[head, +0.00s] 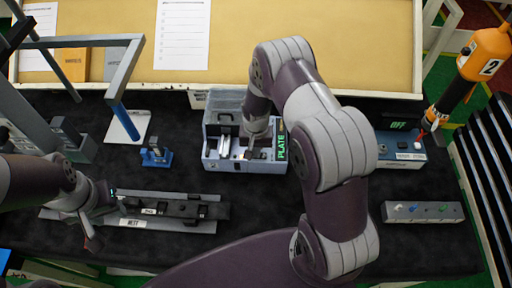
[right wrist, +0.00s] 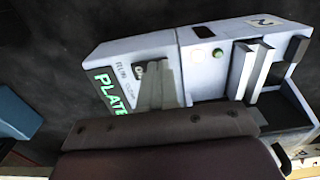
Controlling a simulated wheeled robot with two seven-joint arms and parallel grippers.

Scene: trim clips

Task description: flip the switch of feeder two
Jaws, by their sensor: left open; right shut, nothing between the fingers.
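The pale grey feeder (head: 215,160) stands at the middle of the dark bench, with a lit green PLATE display (head: 281,148). In the right wrist view the feeder (right wrist: 135,47) bears a small "2" label (right wrist: 263,22), a round green button and a RUN marking. A small switch (right wrist: 138,72) shows beside that marking, partly hidden by my fingers. My right gripper (head: 256,148) is shut and empty over the feeder's right part; its fingers (right wrist: 153,68) are right at the switch, contact unclear. My left gripper (head: 95,222) is open, left of a dark rail fixture.
The rail fixture (head: 172,210) lies at the front left. A blue-grey box with a green OFF display (head: 398,125) stands right, below an orange tool marked 2 (head: 485,55). A grey block (head: 422,212) lies front right. A small blue stand (head: 156,155) is left of the feeder.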

